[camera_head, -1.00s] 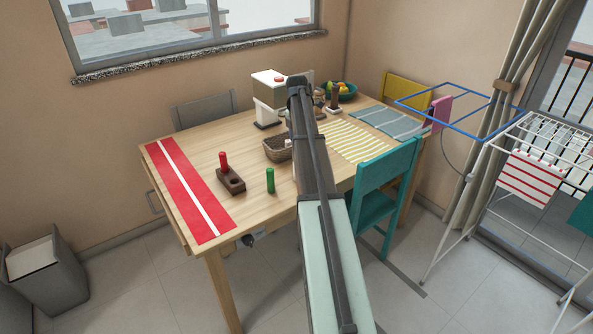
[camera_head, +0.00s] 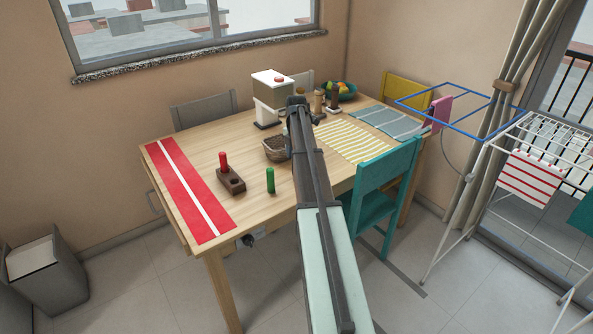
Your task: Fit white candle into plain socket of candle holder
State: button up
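The candle holder (camera_head: 232,184) is a dark brown block on the wooden table, left of my arm. A red candle (camera_head: 223,162) stands upright in its far end, and a dark socket shows at the near end. A green candle (camera_head: 270,180) stands upright on the table to the right of the holder. I cannot make out the white candle for certain; a small pale bit shows beside my arm, above the basket, too small to identify. My gripper is hidden behind my own arm, which reaches over the table, so its fingers do not show.
A wicker basket (camera_head: 276,150) lies just left of my arm. A white-and-grey dispenser (camera_head: 268,98) and a fruit bowl (camera_head: 341,91) stand at the back. A red runner (camera_head: 180,185) covers the table's left end. A teal chair (camera_head: 383,185) stands at the right front.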

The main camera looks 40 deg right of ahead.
jog(key=shift+f, duration=2.5)
grip_shut()
jog(key=shift+r, duration=0.1)
